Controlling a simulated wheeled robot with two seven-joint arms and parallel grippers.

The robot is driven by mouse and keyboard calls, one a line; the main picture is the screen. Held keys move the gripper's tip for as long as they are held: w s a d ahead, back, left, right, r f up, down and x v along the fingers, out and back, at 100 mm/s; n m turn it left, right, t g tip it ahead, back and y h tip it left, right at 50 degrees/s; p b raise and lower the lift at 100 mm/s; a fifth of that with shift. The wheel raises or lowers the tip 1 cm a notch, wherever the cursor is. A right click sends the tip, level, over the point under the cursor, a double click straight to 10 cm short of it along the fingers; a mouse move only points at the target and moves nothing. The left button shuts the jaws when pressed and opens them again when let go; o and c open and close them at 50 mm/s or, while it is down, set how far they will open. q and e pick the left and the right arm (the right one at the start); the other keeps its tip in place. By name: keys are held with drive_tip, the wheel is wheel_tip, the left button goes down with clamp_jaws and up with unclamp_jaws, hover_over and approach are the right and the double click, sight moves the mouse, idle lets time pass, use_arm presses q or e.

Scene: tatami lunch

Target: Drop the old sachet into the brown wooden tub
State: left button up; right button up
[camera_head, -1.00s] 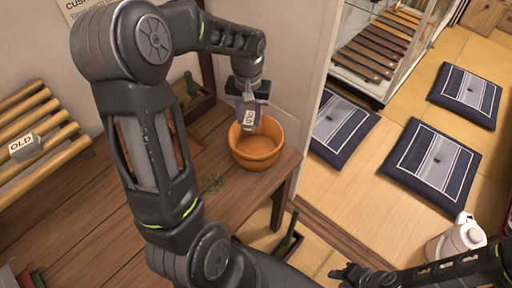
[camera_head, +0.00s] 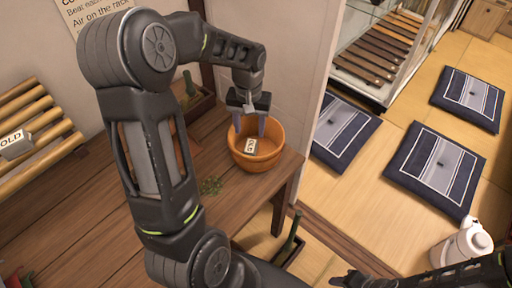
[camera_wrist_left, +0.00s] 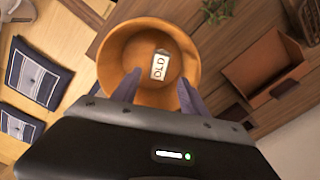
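The brown wooden tub (camera_head: 262,158) stands near the right end of the wooden table; it also shows in the left wrist view (camera_wrist_left: 113,72). The sachet marked OLD (camera_head: 250,146) is inside the tub, apart from the fingers; in the left wrist view the sachet (camera_wrist_left: 159,66) lies within the tub's rim. My left gripper (camera_head: 250,128) is open and empty over the tub's rim, its two fingers (camera_wrist_left: 160,92) spread. My right gripper (camera_head: 350,280) is at the bottom edge, too cut off to read.
The slatted rack (camera_head: 40,150) is at the left of the table (camera_head: 110,225). A box with a green item (camera_head: 192,100) stands behind. Cushions (camera_head: 435,170) and a white jug (camera_head: 460,245) are on the floor at right.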

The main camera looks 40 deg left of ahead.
use_arm(q)
drive_tip(key=shift+o, duration=0.8)
drive_tip(key=shift+r, duration=0.15)
wheel_tip(320, 180, up, 8)
drive_tip(key=shift+f, duration=0.25)
idle(0.3)
